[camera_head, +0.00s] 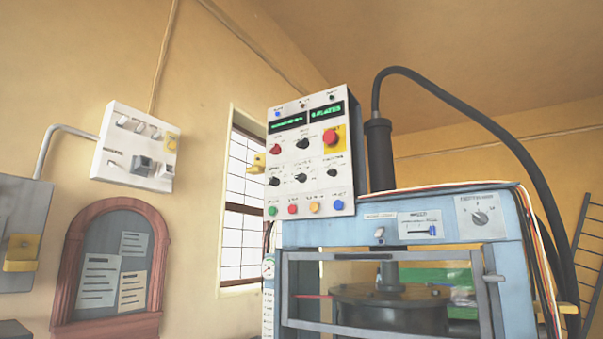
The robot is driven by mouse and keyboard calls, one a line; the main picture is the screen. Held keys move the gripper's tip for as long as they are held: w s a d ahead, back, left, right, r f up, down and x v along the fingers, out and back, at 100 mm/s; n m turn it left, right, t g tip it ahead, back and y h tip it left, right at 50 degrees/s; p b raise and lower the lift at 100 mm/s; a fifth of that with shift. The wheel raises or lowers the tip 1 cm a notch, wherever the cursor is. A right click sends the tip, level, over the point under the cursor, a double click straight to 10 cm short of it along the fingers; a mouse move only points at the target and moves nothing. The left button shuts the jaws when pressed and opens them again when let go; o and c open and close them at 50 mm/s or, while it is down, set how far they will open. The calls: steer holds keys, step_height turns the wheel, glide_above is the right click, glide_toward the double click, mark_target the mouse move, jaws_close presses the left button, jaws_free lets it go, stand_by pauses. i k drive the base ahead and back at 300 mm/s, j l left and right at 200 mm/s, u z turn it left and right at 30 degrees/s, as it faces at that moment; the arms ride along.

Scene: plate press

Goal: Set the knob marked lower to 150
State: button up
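The white control panel (312,208) stands tilted above the left end of the blue press (300,235). It has two green-lit displays (290,123) near the top; their digits are too small to read. Below are a small red knob (276,149), a black knob (302,143) and a large red button (330,137) on yellow. A lower row has three black knobs: left (274,181), middle (300,178) and right (332,172). The labels are too small to read, so I cannot tell which knob is marked lower or its setting. My gripper is not in view.
Coloured buttons (314,207) line the panel's bottom. The press front has another dial (480,217) and a grey-framed guard (390,256). A thick black hose (450,105) arches behind. A white switch box (136,147), grey cabinet (20,215) and notice board (110,260) are on the left.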

mark_target(302, 178)
steer(key=l+u, duration=0.25)
steer(key=l, duration=0.6)
steer(key=l+u, duration=0.25)
steer(key=l, duration=0.6)
steer(key=i+j, duration=0.8)
steer(key=j, duration=0.2)
steer(key=u, duration=0.05)
